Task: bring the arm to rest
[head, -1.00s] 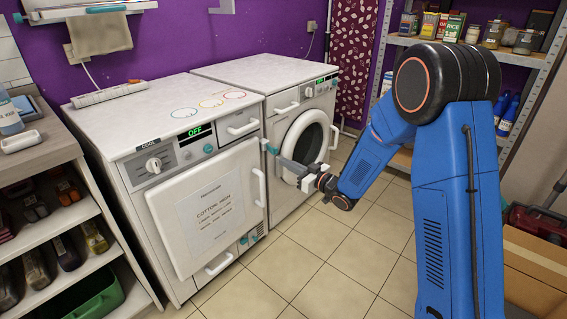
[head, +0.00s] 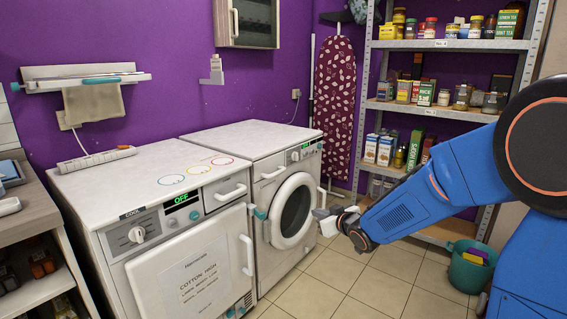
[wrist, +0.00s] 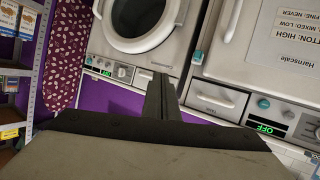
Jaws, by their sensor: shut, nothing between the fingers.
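My blue arm (head: 400,206) reaches in from the right in the head view. My gripper (head: 322,213) is in front of the rear machine's round door, seen partly end-on and small. In the wrist view my gripper (wrist: 164,92) shows its fingers together with nothing between them. It points towards the machines, whose picture is upside down there. I cannot tell the exact gap between the fingertips and the machine front. A grey wall cabinet (head: 247,22), possibly the breaker panel, hangs at the top of the head view, cut off by the edge.
The front machine (head: 190,265) shows OFF and carries a paper sign. The rear machine (head: 262,150) has a closed round door (head: 293,210). A power strip (head: 96,159) lies on top. Stocked shelves (head: 455,45) and a green bucket (head: 469,268) stand right. Floor tiles (head: 345,285) are clear.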

